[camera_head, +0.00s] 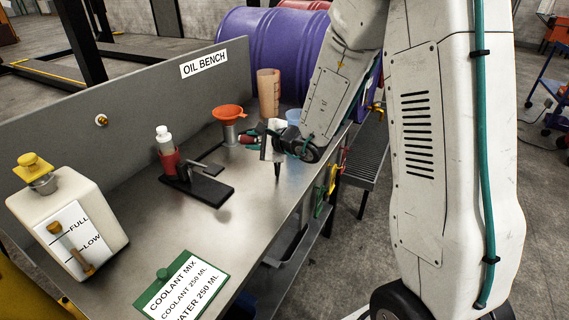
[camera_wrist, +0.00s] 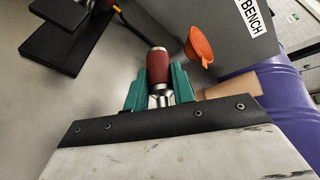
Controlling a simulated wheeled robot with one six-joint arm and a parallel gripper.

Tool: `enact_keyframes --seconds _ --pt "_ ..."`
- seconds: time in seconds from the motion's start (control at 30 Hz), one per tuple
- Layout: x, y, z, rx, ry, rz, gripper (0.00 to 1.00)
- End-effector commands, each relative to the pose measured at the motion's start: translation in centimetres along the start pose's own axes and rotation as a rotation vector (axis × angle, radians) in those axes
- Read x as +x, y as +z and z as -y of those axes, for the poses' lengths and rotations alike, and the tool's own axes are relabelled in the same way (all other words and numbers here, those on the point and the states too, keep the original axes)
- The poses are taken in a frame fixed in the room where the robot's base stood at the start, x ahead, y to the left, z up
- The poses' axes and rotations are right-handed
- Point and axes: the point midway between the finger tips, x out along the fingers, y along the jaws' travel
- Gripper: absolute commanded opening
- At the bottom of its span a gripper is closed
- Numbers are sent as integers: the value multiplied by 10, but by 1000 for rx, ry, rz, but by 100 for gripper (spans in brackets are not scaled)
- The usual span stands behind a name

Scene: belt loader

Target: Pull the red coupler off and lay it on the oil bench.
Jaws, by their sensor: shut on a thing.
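The red coupler (camera_wrist: 157,66) has a dark red sleeve and a bright metal end. I cannot tell whether the coupler touches the bench top.
A black stand (camera_head: 205,188) holds a red-and-white bottle. A white reservoir (camera_head: 92,205) and a coolant card (camera_head: 180,285) lie nearer.

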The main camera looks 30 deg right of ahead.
Motion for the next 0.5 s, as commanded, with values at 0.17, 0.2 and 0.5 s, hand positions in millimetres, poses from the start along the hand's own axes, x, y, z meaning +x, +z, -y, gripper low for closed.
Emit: enact_keyframes --seconds 0.17,0.2,0.5 --pt "-7 29 -22 78 252 23 0" --pt "-10 32 -28 104 305 15 0" --pt "-41 29 -61 317 613 -105 0"
